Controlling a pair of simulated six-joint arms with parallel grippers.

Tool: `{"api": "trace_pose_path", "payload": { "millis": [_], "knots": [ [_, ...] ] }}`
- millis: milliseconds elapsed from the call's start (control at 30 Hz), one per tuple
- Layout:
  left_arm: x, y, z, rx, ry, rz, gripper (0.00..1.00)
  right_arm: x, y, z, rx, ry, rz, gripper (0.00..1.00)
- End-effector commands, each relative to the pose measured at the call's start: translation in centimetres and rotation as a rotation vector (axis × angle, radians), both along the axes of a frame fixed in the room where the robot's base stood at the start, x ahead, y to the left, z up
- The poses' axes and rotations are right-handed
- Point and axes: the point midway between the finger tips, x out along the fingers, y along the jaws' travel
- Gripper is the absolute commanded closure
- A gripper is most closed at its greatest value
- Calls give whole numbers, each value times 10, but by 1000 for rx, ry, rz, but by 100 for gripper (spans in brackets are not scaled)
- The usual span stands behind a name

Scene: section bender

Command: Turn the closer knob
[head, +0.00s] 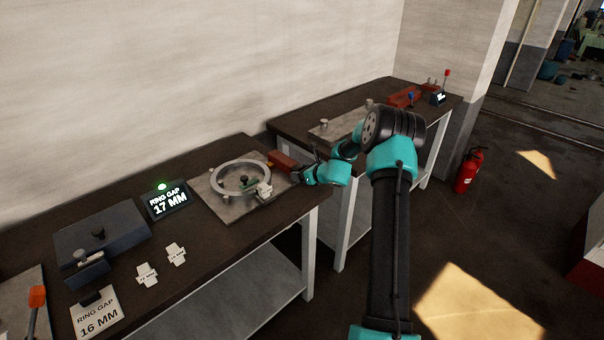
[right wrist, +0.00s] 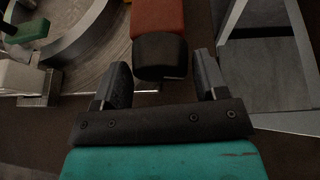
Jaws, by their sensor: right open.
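The closer is a red-orange body (head: 283,161) beside a metal ring (head: 240,179) on a grey plate. In the right wrist view the red body (right wrist: 158,18) ends in a black knob (right wrist: 161,57). My right gripper (head: 303,174) is at the knob, which is mostly hidden in the head view. In the right wrist view the gripper (right wrist: 161,75) is open, with the knob's end between the fingertips and a gap on each side. A display (head: 167,201) reads "RING GAP 17 MM" under a lit green lamp. My left gripper is not in view.
A card (head: 97,315) reads "RING GAP 16 MM". Two small pale gauges (head: 176,254) and a dark block (head: 102,238) lie on the bench. A second bench (head: 290,122) stands behind, past a gap. A red fire extinguisher (head: 468,171) stands on the floor.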

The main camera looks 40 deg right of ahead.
Motion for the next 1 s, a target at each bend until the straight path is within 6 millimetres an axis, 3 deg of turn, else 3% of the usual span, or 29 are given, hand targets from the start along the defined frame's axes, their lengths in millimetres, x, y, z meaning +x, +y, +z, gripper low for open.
{"api": "trace_pose_path", "payload": {
  "millis": [267, 1000],
  "knots": [
    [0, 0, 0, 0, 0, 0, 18, -19, -2, 9, -1, 0, -2, 34],
    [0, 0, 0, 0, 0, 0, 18, -142, -11, 64, -1, 0, -2, 34]
  ]
}}
